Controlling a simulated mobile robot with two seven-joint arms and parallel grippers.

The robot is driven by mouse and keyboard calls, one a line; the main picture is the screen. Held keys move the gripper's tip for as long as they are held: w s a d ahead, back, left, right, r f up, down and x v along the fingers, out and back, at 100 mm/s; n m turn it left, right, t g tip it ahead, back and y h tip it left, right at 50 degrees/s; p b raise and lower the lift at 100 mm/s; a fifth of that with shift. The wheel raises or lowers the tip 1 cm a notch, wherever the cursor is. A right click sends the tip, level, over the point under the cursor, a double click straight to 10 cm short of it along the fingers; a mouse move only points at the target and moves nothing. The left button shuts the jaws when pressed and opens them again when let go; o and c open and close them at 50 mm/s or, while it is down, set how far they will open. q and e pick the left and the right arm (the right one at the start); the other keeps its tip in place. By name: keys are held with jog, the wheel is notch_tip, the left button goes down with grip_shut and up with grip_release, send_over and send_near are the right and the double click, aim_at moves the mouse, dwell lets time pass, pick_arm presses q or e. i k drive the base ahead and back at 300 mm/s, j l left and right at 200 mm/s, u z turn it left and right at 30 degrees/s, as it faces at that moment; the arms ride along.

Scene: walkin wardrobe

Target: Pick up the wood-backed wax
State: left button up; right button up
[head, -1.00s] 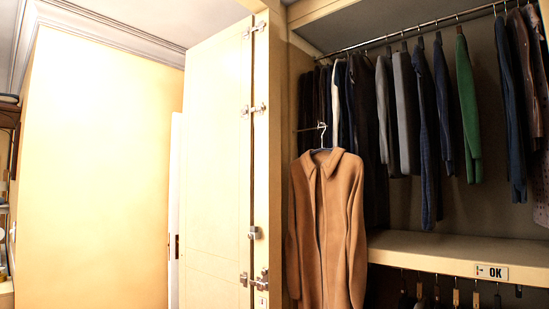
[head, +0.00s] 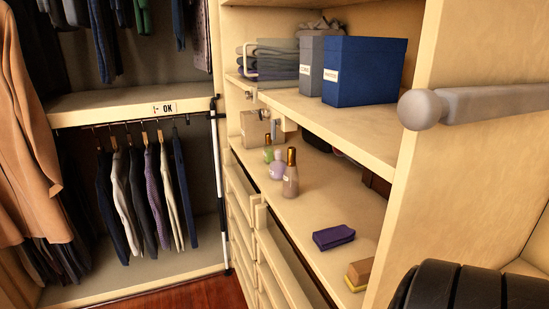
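A small block with a tan, wood-like upper part and a yellow lower part (head: 358,273) sits near the front end of the wooden counter, in the lower right of the head view. It looks like the wood-backed wax. It is beside the upright panel at its right, and nothing holds it. A folded purple cloth (head: 334,237) lies a little behind it, apart from it. Neither of my grippers is in view.
The counter (head: 300,212) also bears several bottles, one brown with a gold cap (head: 290,177). A partly open drawer (head: 283,267) is below. A blue box (head: 362,72) stands on the shelf above. A round-ended grey rod (head: 470,105) juts beside the panel (head: 440,165).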

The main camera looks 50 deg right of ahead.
aim_at(358, 277)
jog(key=k+j+z, duration=0.1)
jog(key=z, duration=0.35)
jog(key=k+j+z, duration=0.1)
jog(key=z, duration=0.4)
jog(key=i+z, duration=0.1)
jog(key=z, duration=0.4)
jog(key=i+z, duration=0.15)
jog(key=z, duration=0.35)
jog(key=i+z, duration=0.1)
jog(key=z, duration=0.4)
jog(key=i, duration=0.2)
jog(key=j+z, duration=0.1)
jog(key=z, duration=0.3)
jog(key=j+z, duration=0.1)
jog(key=z, duration=0.25)
jog(key=j+z, duration=0.1)
jog(key=z, duration=0.3)
